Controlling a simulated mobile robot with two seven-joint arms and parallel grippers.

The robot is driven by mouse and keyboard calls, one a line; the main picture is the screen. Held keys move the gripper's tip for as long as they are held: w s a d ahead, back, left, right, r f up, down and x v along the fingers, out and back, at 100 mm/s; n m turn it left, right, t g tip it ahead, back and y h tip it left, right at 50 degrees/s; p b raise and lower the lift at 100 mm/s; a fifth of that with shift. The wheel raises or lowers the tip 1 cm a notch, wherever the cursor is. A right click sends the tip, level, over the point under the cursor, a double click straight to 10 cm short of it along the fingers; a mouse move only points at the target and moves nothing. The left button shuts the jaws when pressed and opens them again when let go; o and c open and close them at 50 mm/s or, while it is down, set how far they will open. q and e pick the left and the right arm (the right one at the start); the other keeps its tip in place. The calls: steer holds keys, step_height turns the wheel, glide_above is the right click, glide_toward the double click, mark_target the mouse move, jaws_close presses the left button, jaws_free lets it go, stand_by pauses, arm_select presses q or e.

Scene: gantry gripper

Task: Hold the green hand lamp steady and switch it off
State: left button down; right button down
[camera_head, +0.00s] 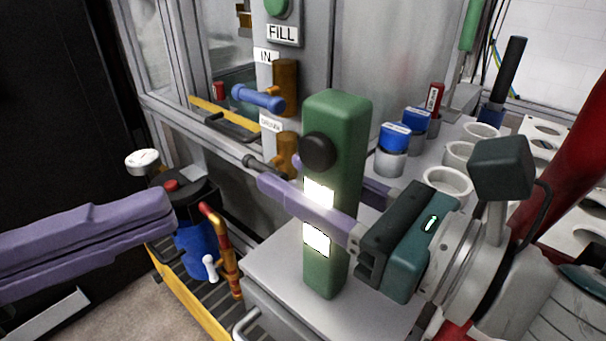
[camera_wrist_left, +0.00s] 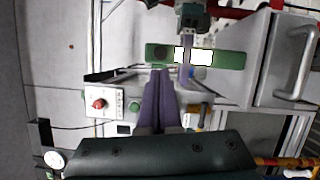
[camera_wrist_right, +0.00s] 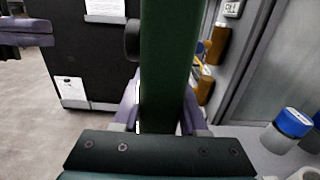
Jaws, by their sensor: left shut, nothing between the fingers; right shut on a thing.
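The green hand lamp (camera_head: 345,120) stands upright over a grey surface, with a round black knob (camera_head: 319,151) high on its face and bright white lit panels (camera_head: 317,240) below. My right gripper (camera_head: 282,172) is shut on the lamp's body, its purple fingers on either side and one crossing the lit face. The lamp (camera_wrist_right: 168,60) fills the space between the fingers in the right wrist view. My left gripper (camera_head: 172,213) is shut and empty, left of the lamp and apart from it. In the left wrist view its fingertips (camera_wrist_left: 160,72) point toward the knob end of the lamp (camera_wrist_left: 231,60).
Behind the lamp is a grey panel with a blue-handled valve (camera_head: 258,97) and a FILL button (camera_head: 278,8). A blue pump unit (camera_head: 195,245) with copper pipe sits below, between my left gripper and the lamp. Blue-capped jars (camera_head: 394,137) and white cups (camera_head: 447,182) stand at right.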

mark_target(316, 153)
arm_select(q)
step_height(316, 153, down, 12)
steer(key=w+t+y, duration=0.3)
steer(key=t+y, duration=0.1)
steer(key=y, duration=0.7)
steer(key=s+d+r+m+t+y, duration=0.1)
steer(key=s+d+r+t+y, duration=0.1)
steer(key=s+r+t+y, duration=0.3)
steer(key=s+d+r+m+t+y, duration=0.1)
steer(key=s+d+r+t+y, duration=0.1)
steer(key=r, duration=0.5)
steer(key=w+d, duration=0.4)
steer(key=w, duration=0.3)
steer(key=shift+w+d, duration=0.15)
steer(key=shift+d, duration=0.2)
steer(key=shift+w, duration=0.1)
